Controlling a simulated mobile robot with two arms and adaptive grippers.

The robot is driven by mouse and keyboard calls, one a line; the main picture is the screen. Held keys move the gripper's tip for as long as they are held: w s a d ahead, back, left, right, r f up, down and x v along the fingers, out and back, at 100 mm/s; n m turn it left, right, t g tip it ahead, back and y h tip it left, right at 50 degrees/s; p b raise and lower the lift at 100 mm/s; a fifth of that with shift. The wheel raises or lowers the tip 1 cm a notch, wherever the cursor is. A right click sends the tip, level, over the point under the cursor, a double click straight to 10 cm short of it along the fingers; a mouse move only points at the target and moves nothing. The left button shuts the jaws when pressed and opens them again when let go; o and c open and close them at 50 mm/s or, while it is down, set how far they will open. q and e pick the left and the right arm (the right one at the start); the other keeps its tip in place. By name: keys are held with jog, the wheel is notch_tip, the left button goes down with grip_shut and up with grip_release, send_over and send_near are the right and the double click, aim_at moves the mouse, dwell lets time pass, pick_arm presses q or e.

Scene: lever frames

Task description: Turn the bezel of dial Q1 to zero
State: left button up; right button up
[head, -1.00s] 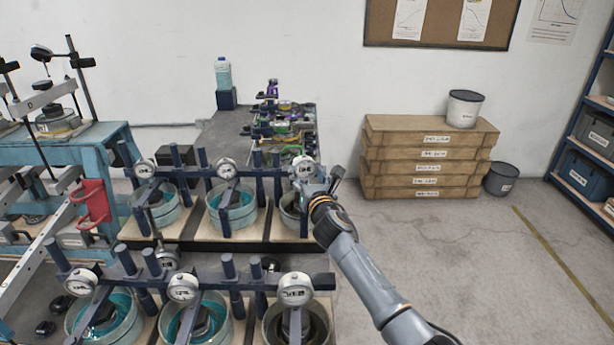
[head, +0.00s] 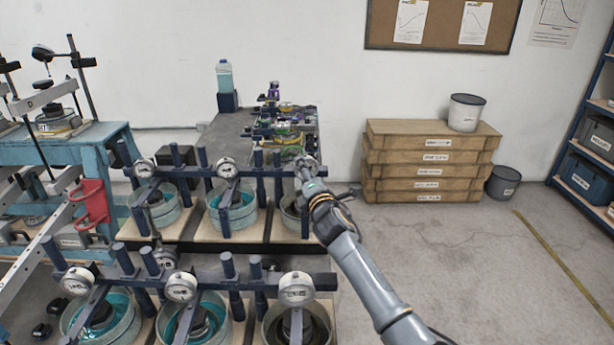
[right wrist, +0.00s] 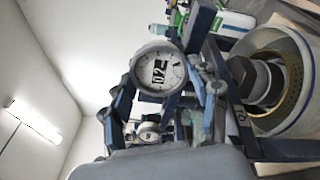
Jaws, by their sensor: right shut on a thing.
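A round dial with a white face (right wrist: 158,72) and a pale rim is near the middle of the right wrist view. Its black-and-white label stands turned, and I cannot read it surely. My right gripper (right wrist: 165,98) is shut on the bezel of this dial, with a finger on each side. In the head view my right gripper (head: 309,176) is at the right end of the back row of dials and covers most of this dial (head: 306,162). My left gripper is not in view.
Two other back-row dials (head: 145,168) (head: 227,168) are on the same dark bar, above round water pots. A front row with several dials (head: 296,289) stands nearer. A blue-topped bench with a red bracket (head: 92,202) is at left. The floor at right is clear.

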jog(key=m+b, duration=0.1)
jog(key=m, duration=0.5)
jog(key=shift+m, duration=0.3)
jog(key=m+b, duration=0.1)
jog(key=m, duration=0.5)
jog(key=shift+r, duration=0.1)
dwell(0.3)
jog(key=o, duration=1.2)
jog(key=shift+d, duration=0.1)
jog(key=shift+c, duration=0.2)
